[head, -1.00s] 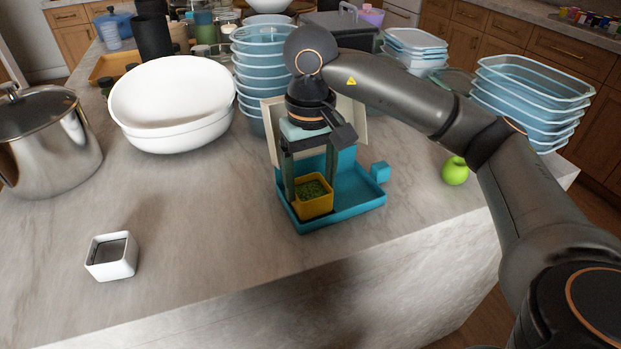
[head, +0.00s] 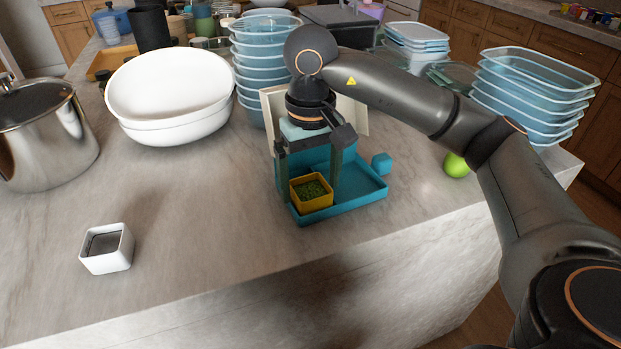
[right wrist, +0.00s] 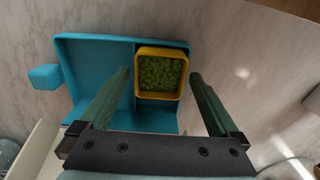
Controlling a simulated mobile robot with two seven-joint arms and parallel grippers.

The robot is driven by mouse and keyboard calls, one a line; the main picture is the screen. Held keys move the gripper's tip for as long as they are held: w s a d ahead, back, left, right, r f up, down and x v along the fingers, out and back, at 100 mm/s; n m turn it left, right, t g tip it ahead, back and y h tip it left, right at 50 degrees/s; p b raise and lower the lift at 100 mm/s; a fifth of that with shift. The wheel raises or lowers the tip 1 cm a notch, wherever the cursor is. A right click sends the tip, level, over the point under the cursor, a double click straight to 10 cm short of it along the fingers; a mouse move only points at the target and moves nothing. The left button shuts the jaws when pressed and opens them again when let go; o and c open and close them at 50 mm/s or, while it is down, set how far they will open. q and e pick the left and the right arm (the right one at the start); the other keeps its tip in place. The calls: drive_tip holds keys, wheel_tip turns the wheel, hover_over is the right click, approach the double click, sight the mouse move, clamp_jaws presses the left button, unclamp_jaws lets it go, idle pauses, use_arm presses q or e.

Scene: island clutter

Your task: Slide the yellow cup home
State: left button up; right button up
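The yellow cup (head: 312,192), square and filled with green bits, stands upright in the front left part of the blue tray (head: 362,194). In the right wrist view the cup (right wrist: 138,92) sits in the narrow compartment beside the divider, near the tray's (right wrist: 90,50) far wall. My right gripper (right wrist: 160,73) is open and points down, with one finger on each side of the cup and small gaps to it; it also shows in the head view (head: 310,185). My left gripper is not in view.
A cream panel (head: 356,115) stands behind the tray. A white square cup (head: 107,249) is at the front left, a green apple (head: 456,165) at right. White bowls (head: 175,95), blue tubs (head: 262,60) and a pot (head: 45,140) stand behind.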

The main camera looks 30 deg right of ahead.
drive_tip(key=shift+r, duration=0.3)
use_arm(q)
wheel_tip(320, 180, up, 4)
drive_tip(key=p, duration=0.4)
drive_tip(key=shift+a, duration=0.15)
use_arm(e)
wheel_tip(320, 180, up, 12)
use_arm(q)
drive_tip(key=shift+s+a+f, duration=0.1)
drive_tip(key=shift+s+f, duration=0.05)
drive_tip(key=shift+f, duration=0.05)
